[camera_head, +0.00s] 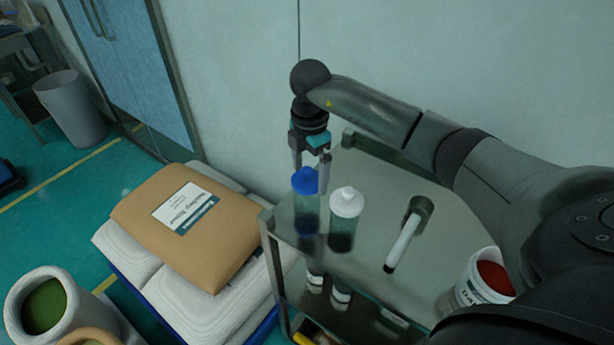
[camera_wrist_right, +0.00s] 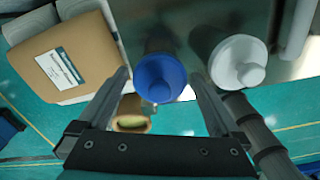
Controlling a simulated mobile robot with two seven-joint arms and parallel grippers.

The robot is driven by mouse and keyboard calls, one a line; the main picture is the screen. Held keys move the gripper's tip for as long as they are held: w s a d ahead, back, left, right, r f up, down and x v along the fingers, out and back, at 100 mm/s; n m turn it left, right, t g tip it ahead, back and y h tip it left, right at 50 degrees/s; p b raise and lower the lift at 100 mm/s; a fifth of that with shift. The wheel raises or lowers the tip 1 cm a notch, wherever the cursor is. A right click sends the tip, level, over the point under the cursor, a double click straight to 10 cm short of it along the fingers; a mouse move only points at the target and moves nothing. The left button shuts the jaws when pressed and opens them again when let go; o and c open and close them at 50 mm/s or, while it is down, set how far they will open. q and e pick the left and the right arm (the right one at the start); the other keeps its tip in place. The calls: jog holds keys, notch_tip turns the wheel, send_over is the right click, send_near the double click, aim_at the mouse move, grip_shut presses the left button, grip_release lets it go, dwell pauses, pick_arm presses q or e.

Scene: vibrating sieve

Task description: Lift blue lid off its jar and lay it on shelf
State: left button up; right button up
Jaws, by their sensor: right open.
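The blue lid (camera_head: 305,181) sits on its jar (camera_head: 306,215), which stands upright near the left end of the shelf (camera_head: 364,190). My right gripper (camera_head: 311,172) is open, pointing down, just above and behind the blue lid. In the right wrist view the blue lid (camera_wrist_right: 160,77) shows between the two open fingers (camera_wrist_right: 163,85), with no visible grip on it. A white-lidded jar (camera_head: 344,218) stands close to its right, and its lid also shows in the right wrist view (camera_wrist_right: 238,62). My left gripper is not in view.
A dark-ended white cylinder (camera_head: 403,242) lies on the shelf right of the jars. A white tub with red contents (camera_head: 484,280) stands at the right. Left of the shelf, a brown sack (camera_head: 190,225) lies on white sacks. Bare shelf shows between the jars and cylinder.

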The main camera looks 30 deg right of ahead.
jog(key=c, duration=1)
